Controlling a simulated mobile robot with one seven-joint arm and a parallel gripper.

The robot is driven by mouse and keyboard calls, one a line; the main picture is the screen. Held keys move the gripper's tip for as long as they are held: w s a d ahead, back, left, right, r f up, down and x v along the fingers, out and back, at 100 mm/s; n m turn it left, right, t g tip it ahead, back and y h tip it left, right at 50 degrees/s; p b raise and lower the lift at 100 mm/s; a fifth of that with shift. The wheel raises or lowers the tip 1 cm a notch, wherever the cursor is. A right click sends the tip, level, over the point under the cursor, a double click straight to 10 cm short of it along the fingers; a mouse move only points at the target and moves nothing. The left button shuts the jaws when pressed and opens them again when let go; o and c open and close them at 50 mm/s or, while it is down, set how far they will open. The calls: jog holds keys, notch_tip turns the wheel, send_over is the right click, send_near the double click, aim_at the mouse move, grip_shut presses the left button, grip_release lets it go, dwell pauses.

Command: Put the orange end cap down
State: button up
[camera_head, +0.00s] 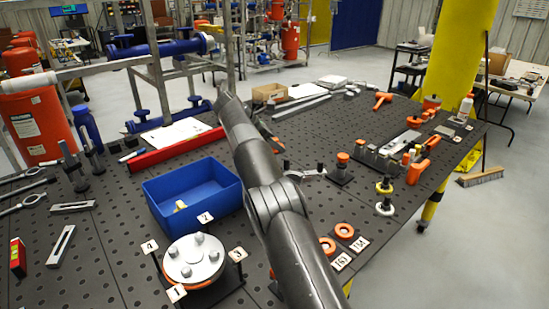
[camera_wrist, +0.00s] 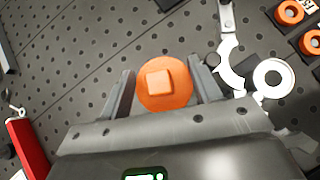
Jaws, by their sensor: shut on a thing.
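The orange end cap (camera_wrist: 180,98), a round disc with a square knob on top, sits between the two fingers of my gripper (camera_wrist: 162,88) in the wrist view. The fingers are shut on its sides. Below it is the dark perforated table top (camera_wrist: 70,70); I cannot tell how far the cap is above it. In the head view my arm crosses the middle of the table, and the gripper's fingers and the held cap are hidden or cannot be made out.
A blue bin (camera_head: 190,200) and a round flange (camera_head: 194,262) with numbered tags stand left of my arm. Orange rings (camera_head: 343,230) and an orange-topped block (camera_head: 341,170) are to the right. A red bar (camera_head: 175,152) lies left. A silver wrench (camera_wrist: 231,60) and white ring (camera_wrist: 273,92) lie near the gripper.

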jog(key=shift+r, duration=1.15)
jog(key=f, duration=0.4)
jog(key=w+a+f, duration=0.1)
jog(key=f, duration=0.8)
jog(key=shift+w+a, duration=0.15)
jog(key=shift+a, duration=0.05)
jog(key=shift+f, duration=2.2)
jog(key=shift+f, duration=0.15)
jog(key=o, duration=1.2)
jog(key=shift+r, duration=0.2)
jog(key=v, duration=0.7)
jog(key=shift+a+r, duration=0.1)
jog(key=shift+a, duration=0.1)
